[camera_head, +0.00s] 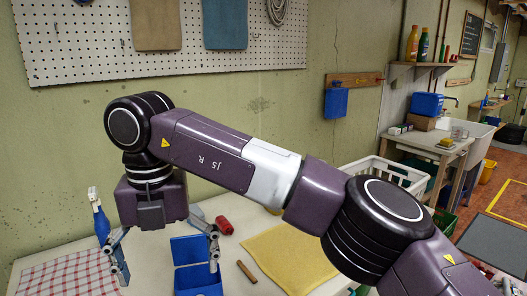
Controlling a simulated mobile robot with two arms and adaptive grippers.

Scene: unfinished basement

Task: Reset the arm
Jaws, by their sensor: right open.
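My right arm reaches in from the lower right, bends over the white table (140,283) and ends at the left. My right gripper (168,267) points down over the table. Its two fingers are spread wide with nothing between them that I can see held. The left finger is beside a blue bottle with a white top (101,222). The right finger is in front of part of an open blue box (190,250). Whether the fingers touch these things cannot be told. My left gripper is not in view.
A red-checked cloth (65,275), a red cylinder (224,225), a brown stick (246,271) and a yellow cloth (290,256) lie on the table. A pegboard wall (90,50) stands behind. A white basket (385,172) is behind my arm. Floor shows at the right.

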